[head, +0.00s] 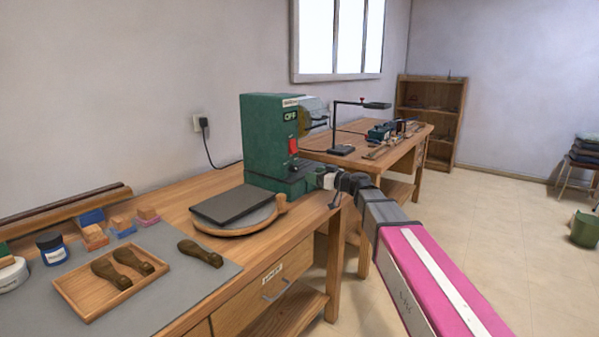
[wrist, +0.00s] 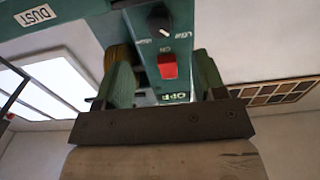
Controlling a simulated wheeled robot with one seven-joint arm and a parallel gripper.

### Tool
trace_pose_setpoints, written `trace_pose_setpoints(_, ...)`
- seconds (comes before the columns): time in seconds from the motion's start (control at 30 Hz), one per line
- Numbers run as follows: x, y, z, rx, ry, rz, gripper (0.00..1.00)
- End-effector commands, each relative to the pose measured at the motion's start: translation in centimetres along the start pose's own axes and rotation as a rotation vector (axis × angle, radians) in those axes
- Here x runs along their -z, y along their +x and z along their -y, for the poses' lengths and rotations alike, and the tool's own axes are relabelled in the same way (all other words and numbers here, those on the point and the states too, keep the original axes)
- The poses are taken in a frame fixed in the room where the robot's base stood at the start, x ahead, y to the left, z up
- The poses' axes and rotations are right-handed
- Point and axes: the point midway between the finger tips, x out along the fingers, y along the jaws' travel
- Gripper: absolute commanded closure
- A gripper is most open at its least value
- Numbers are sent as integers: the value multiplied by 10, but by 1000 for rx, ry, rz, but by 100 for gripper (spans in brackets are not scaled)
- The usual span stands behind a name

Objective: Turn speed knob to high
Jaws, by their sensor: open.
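A green machine (head: 262,138) stands on the wooden bench in the head view, with a red switch (head: 293,146) on its front face. The wrist view shows the machine's black speed knob (wrist: 159,17) upside down. Its white mark points down and right, towards the LOW label (wrist: 181,34); another label to the left is hard to read. My gripper (wrist: 163,62) is open, with its green fingers to either side of the red switch (wrist: 167,66) in that picture, and no contact with the knob shows. In the head view my gripper (head: 325,178) is by the machine's lower front, and the knob cannot be made out.
A round wooden rest with a dark plate (head: 233,204) sits before the machine. A tray with brown tools (head: 75,287), small blocks and jars lie at left on the bench. A second bench (head: 395,152) with a lamp stands behind. The floor at right is mostly clear.

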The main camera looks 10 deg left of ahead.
Motion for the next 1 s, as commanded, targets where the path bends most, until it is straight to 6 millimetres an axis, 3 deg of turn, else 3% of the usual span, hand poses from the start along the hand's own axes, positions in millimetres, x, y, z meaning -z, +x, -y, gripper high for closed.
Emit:
trace_pose_setpoints(0.2,0,43,-2,1,0,0,36)
trace_pose_setpoints(0.4,0,72,-2,0,0,0,36)
trace_pose_setpoints(0.6,0,86,-1,-1,0,0,36)
trace_pose_setpoints(0.93,0,88,0,-1,0,0,36)
trace_pose_setpoints(1.0,0,88,0,-1,0,0,59)
